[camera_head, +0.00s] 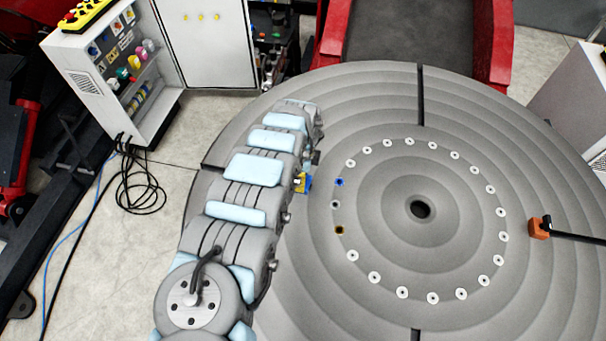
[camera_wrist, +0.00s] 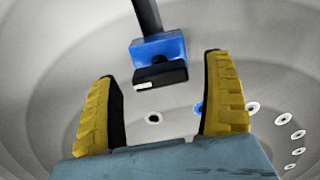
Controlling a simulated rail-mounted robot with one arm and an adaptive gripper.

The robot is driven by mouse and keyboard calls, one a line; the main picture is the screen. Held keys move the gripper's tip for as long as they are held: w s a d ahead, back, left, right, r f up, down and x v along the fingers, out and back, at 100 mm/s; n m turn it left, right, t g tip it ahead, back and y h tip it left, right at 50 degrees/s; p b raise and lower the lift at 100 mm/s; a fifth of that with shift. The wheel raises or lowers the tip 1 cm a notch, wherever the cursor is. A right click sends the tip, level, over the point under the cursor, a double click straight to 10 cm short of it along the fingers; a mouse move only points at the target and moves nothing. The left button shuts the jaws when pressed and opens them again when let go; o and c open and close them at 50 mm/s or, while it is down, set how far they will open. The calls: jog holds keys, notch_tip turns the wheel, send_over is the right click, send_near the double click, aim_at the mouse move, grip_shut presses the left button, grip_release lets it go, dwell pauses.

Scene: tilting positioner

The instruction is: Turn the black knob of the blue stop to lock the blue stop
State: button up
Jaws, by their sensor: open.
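The blue stop (camera_wrist: 157,48) is at the upper middle of the wrist view, with a dark bar (camera_wrist: 147,14) running away from it at the top. Its black knob (camera_wrist: 165,74) is a flat block with a white mark at its left end. My gripper (camera_wrist: 161,68) is open, with a yellow finger on each side of the knob and gaps showing on both sides. In the head view a small part of the blue stop (camera_head: 307,184) shows beside a yellow fingertip; my arm hides the rest.
The round grey positioner table (camera_head: 460,110) carries a ring of pale holes, one marked blue (camera_head: 339,182) and one yellow (camera_head: 339,230). An orange stop (camera_head: 539,228) with a black bar sits at the right. A white control cabinet (camera_head: 95,85) stands at the upper left.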

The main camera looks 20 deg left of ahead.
notch_tip(320, 180, up, 12)
jog(key=shift+f, duration=0.15)
dwell(0.7)
dwell(0.5)
